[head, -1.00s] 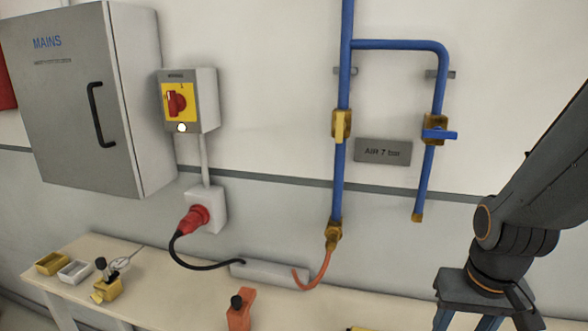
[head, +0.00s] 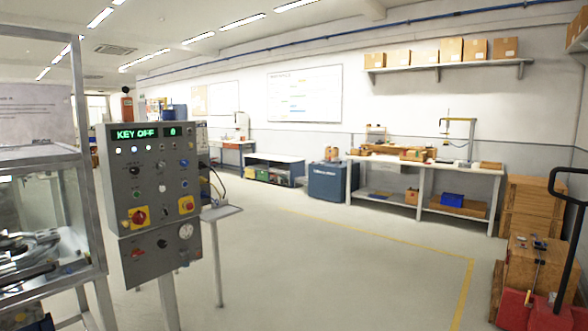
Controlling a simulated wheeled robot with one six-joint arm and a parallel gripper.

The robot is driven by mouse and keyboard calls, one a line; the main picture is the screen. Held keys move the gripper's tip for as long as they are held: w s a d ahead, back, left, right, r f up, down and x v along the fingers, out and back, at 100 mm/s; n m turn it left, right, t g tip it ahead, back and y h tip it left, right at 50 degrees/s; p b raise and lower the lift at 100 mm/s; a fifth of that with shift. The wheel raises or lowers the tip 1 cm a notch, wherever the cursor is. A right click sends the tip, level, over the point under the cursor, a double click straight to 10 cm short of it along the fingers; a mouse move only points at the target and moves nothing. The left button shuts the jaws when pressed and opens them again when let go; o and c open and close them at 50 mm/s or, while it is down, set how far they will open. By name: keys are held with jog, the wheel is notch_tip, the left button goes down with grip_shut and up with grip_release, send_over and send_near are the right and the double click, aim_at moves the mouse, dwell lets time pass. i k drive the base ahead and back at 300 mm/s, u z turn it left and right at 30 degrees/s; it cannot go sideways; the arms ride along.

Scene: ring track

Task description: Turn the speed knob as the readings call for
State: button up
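The grey control panel (head: 150,190) stands on a post at the left in the head view. Its green display (head: 146,133) reads "KEY OFF" and "0". Small lamps sit in a row under the display. Below are several small knobs and buttons, among them a dark knob (head: 134,171); the labels are too small to read, so I cannot tell which one is the speed knob. My gripper is not in view.
A framed machine enclosure (head: 75,165) stands just left of the panel. Open floor (head: 320,265) with a yellow line lies to the right. A workbench (head: 430,170) is along the back wall. Crates (head: 535,210) and a black-handled cart (head: 567,220) stand at the right.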

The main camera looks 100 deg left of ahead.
aim_at(160, 167)
jog(key=u, duration=4.2)
jog(key=i, duration=1.15)
jog(key=z, duration=0.4)
jog(key=i, duration=2.05)
jog(key=z, duration=0.35)
